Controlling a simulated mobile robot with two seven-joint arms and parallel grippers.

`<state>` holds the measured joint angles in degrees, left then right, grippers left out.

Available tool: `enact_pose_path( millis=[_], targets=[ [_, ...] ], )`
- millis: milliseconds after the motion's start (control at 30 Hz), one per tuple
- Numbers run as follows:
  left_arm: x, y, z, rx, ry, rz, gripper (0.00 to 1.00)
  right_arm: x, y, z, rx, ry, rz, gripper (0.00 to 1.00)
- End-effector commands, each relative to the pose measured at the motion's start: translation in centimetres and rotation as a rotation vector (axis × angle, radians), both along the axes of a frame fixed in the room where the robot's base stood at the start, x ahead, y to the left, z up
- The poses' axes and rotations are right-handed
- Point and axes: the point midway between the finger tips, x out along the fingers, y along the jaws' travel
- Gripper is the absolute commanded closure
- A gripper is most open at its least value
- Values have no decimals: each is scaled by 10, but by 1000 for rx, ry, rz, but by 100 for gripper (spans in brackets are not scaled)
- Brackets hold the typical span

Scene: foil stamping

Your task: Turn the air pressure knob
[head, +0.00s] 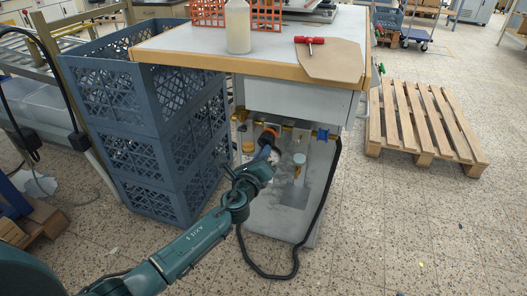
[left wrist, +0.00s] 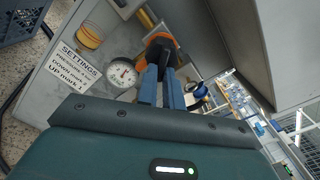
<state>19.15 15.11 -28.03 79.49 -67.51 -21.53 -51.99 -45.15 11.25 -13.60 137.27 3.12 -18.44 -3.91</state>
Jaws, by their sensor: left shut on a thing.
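The air pressure knob, black with an orange ring, sits under the worktop in the head view (head: 268,134). It also shows at the top middle of the left wrist view (left wrist: 160,42), partly hidden behind the fingertips. My left gripper (head: 266,150) reaches it from the front, and its two blue-grey fingers (left wrist: 161,72) are shut on the knob. A round white pressure gauge (left wrist: 122,72) with a dial is just left of the fingers in the left wrist view. A white SETTINGS label (left wrist: 78,60) is further left; its small text is only partly readable. My right gripper is not in view.
Stacked blue-grey crates (head: 145,95) stand left of the bench. The worktop (head: 175,42) holds a white bottle (head: 237,27) and a red-handled tool (head: 309,42). A black hose (head: 325,190) hangs to the floor. A wooden pallet (head: 420,115) lies to the right.

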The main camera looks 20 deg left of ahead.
Motion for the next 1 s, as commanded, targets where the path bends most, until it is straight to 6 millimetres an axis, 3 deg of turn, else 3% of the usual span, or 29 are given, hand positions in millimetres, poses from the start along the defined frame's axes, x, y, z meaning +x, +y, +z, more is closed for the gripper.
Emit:
enact_pose_path(
  millis=[500,1000],
  targets=[
    [0,5,-1,444,-14,-1,100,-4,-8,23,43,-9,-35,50],
    [0,6,-2,621,-21,0,100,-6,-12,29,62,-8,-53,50]
  ],
)
